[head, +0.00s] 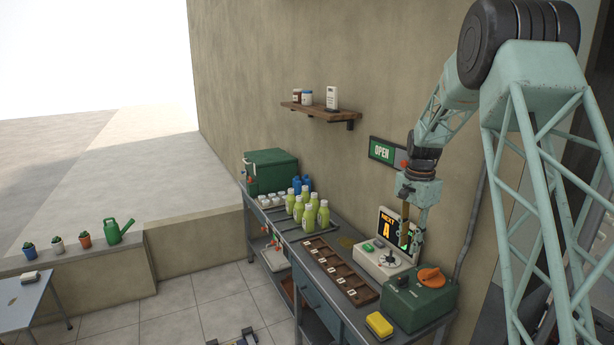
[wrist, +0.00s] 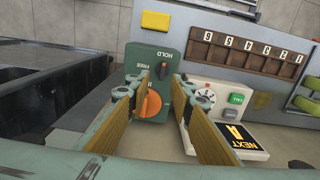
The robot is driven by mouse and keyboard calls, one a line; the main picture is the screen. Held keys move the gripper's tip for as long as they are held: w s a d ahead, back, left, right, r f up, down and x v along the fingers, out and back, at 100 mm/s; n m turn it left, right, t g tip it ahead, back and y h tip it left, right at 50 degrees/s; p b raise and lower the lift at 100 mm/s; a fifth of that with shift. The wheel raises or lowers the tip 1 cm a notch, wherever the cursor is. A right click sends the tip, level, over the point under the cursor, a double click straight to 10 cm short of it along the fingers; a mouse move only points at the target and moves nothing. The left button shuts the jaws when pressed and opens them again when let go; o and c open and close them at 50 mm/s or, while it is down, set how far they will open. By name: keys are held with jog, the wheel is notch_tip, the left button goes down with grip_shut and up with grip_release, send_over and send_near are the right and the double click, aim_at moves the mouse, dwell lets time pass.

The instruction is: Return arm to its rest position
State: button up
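My gripper (head: 412,238) hangs pointing down from my pale green arm, in front of the lit NEXT display (head: 388,226) in the head view. In the wrist view its two fingers (wrist: 160,84) are apart with nothing between them. The green box with an orange knob (head: 431,275) is below and to the right of the gripper in the head view. In the wrist view the orange knob (wrist: 150,105) shows between the fingers, partly hidden by the left one. A dark switch (wrist: 162,70) on the box sits by the words HOLD and FREE.
A white control panel (head: 374,262) stands beside the green box on the bench (head: 325,308). A numbered wooden rack (head: 340,271), a yellow block (head: 379,325) and several light green bottles (head: 306,212) are also there.

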jog(key=s+a+r+n+t+b, duration=0.1)
jog(key=s+a+r+n, duration=0.3)
jog(key=s+r, duration=0.85)
jog(key=s+a+r+n+t+b, duration=0.15)
jog(key=s+a+r, duration=0.35)
jog(key=s+r, duration=0.8)
jog(key=s+a+f+n, duration=0.1)
jog(key=s+n, duration=0.1)
jog(key=s, duration=0.9)
jog(key=s+a+f+n+t+b, duration=0.1)
jog(key=s+a+f+n, duration=0.1)
jog(key=s, duration=1)
jog(key=s+a+f+n, duration=0.2)
jog(key=s+n, duration=0.1)
jog(key=s, duration=0.9)
jog(key=shift+f+b, duration=0.25)
jog(key=shift+b, duration=0.05)
